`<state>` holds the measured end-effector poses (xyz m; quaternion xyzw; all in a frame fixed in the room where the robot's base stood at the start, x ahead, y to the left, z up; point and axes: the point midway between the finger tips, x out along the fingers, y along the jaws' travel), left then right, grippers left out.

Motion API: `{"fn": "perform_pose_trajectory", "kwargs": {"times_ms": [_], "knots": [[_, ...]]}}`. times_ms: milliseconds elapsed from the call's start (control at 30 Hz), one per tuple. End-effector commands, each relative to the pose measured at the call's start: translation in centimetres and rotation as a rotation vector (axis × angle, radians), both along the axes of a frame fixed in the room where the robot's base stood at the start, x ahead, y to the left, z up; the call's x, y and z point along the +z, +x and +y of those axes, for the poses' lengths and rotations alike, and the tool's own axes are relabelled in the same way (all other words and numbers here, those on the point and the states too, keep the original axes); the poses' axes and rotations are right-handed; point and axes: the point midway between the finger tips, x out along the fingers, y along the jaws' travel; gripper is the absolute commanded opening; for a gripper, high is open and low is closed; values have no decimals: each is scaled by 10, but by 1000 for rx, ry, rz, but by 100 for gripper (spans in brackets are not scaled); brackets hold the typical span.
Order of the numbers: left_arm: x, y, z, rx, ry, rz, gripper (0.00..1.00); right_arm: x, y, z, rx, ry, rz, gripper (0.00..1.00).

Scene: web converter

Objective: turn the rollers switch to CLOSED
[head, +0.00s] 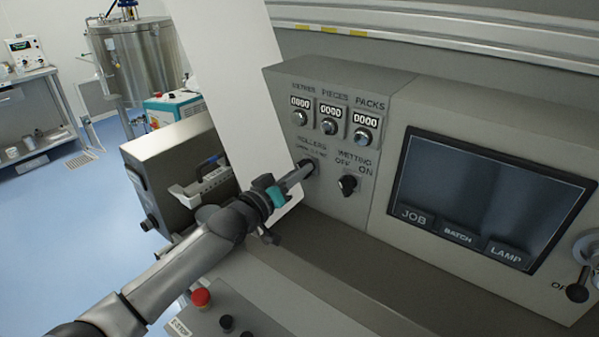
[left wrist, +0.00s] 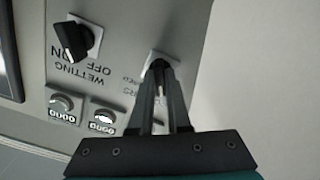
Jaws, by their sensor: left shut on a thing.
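The rollers switch is a dark rotary knob on the grey control panel (head: 250,85), under the label ROLLERS. In the left wrist view the rollers switch (left wrist: 159,68) shows between the fingertips, with a pale line on it. My left gripper (head: 306,168) reaches it from the left, and its two fingers (left wrist: 160,85) are closed on the knob. The fingers cover most of the knob in the head view. The label beside it is partly hidden and its setting is hard to read. My right gripper is not in view.
The black wetting switch (head: 348,185) sits just right of the rollers switch. Three counters with knobs (head: 329,126) are above. A dark screen (head: 485,195) is at right. A red stop button (head: 201,297) is below my left arm. A grey box (head: 180,175) stands behind the arm.

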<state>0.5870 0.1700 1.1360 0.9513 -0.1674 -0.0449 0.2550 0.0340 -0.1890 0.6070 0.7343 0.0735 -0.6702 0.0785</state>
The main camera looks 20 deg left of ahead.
Motion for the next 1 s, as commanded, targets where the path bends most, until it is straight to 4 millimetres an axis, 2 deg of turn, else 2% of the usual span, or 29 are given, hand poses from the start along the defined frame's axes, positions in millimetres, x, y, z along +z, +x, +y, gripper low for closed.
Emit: {"fn": "perform_pose_trajectory", "kwargs": {"times_ms": [567,1000], "knots": [[0,0,0,0,48,-17,0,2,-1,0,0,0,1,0],[1,0,0,-1,362,-131,0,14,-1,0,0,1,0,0]]}}
